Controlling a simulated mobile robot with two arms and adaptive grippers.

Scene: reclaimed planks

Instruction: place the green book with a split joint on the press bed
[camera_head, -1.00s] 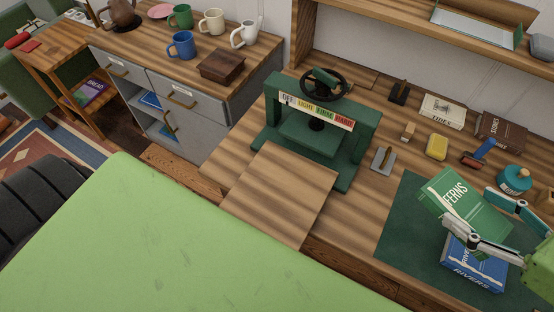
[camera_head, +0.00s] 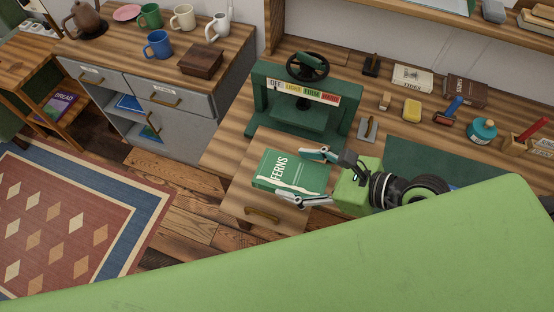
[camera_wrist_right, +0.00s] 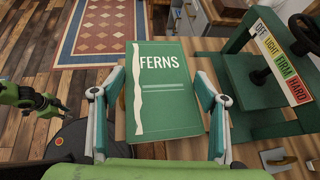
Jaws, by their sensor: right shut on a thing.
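The green book (camera_head: 300,167), titled FERNS, is held by my right gripper (camera_head: 290,174). A ragged pale strip runs along one long side of its cover, clear in the right wrist view (camera_wrist_right: 138,95). The gripper's two fingers grip opposite edges, with the cover facing up. The book is in front of the green press (camera_head: 262,95), over a wooden board with a drawer handle; I cannot tell its height. The press's green base (camera_head: 338,146) shows below a raised plate (camera_head: 300,117), with no book on it.
The press's uprights, labelled crossbar and black handwheel (camera_head: 307,67) stand close beyond the book. A grey-based tool (camera_head: 367,130), a yellow block (camera_head: 412,110) and a green mat (camera_head: 420,160) lie to the right. A grey cabinet (camera_head: 190,110) stands left.

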